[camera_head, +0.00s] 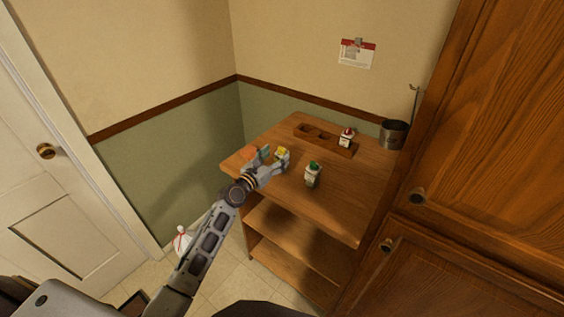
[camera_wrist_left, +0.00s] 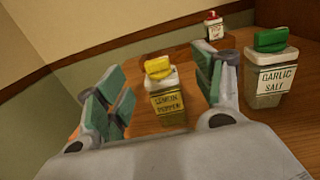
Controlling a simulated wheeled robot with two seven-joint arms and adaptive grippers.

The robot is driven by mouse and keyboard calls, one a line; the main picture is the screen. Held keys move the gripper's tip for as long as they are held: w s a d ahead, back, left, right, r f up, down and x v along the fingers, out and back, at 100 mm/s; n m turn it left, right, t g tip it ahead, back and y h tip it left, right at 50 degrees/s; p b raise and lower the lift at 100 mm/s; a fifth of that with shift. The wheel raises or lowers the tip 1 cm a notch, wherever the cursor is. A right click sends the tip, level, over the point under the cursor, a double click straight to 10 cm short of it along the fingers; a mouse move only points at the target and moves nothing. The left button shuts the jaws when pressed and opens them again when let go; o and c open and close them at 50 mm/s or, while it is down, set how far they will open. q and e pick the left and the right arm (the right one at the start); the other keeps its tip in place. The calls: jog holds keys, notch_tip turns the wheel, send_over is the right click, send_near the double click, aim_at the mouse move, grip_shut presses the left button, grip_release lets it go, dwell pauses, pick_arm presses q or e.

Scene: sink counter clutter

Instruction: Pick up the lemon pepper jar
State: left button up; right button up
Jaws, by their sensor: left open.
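The lemon pepper jar (camera_wrist_left: 168,98), with a yellow lid and a yellow label, stands upright on the wooden counter. In the head view only its yellow top (camera_head: 281,152) shows clearly, with my gripper in front of it. My left gripper (camera_head: 271,156) is open at the counter's left part. In the left wrist view, the open fingers (camera_wrist_left: 160,90) stand on either side of the jar, which shows in the gap between them. Whether they touch it cannot be told. My right gripper is not in view.
A green-lidded garlic salt jar (camera_wrist_left: 270,75) stands just right of the fingers, also seen in the head view (camera_head: 313,175). A red-topped jar (camera_head: 347,138) stands at a wooden rack (camera_head: 310,134) behind. A metal pot (camera_head: 393,134) is at the back right. The counter's front right (camera_head: 345,210) is clear.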

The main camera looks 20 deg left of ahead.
aim_at(281, 149)
pick_arm(q)
jog(key=shift+w, duration=0.15)
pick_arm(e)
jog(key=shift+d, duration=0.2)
pick_arm(q)
jog(key=shift+w+d+r, duration=0.1)
jog(key=shift+w+r, duration=0.05)
jog(key=shift+w, duration=0.35)
jog(key=shift+x, duration=1.95)
jog(key=shift+r, duration=0.1)
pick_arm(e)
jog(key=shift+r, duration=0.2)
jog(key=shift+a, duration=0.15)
pick_arm(q)
jog(key=c, duration=1.2)
jog(key=shift+c, duration=1.4)
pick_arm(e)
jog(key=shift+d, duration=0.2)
